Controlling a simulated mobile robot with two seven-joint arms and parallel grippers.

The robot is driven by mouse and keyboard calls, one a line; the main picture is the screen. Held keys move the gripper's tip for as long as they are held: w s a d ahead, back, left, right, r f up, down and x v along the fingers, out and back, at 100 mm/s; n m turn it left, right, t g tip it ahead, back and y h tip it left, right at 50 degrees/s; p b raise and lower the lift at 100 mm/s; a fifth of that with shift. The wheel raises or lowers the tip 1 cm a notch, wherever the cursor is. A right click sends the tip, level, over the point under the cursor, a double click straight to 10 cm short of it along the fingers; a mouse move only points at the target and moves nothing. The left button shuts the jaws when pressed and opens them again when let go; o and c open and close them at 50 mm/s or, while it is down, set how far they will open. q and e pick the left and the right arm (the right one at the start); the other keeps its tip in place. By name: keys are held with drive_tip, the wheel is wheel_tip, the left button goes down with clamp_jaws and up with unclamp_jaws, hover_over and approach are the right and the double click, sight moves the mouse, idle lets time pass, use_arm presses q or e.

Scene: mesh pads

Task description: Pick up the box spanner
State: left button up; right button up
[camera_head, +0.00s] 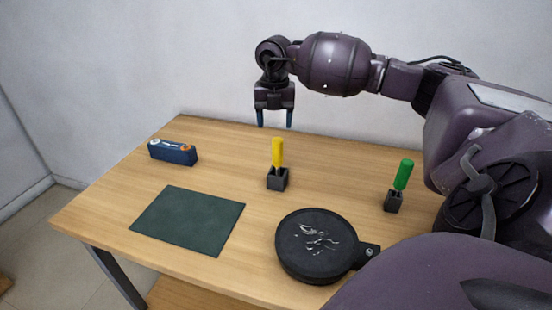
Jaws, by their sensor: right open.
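Two tools with coloured handles stand upright in small black holders on the table; their lower ends are hidden, so I cannot tell which is the box spanner. The yellow-handled tool (278,153) stands in a holder (277,183) near the table's middle. The green-handled tool (403,174) leans slightly in a holder (393,205) at the right. My right gripper (274,120) points down above the table's back part. It is open and empty, apart from the yellow-handled tool and above it in the picture. My left gripper is not in view.
A dark green mat (188,220) lies at the front left of the wooden table (330,190). A blue box (173,154) is behind it. A round black pan-like dish (300,262) with small metal pieces sits at the front. The back wall is close behind the table.

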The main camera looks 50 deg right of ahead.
sight(278, 140)
wheel_tip(278, 140, down, 4)
drive_tip(key=shift+r, duration=0.2)
drive_tip(key=shift+s+d+f+b, duration=0.1)
drive_tip(key=shift+s+f+b, duration=0.1)
drive_tip(key=shift+f, duration=1.15)
drive_tip(key=shift+s+d+f+b, duration=0.1)
drive_tip(key=shift+s+f, duration=0.1)
drive_tip(key=shift+f, duration=1.15)
drive_tip(key=shift+r, duration=0.1)
clamp_jaws()
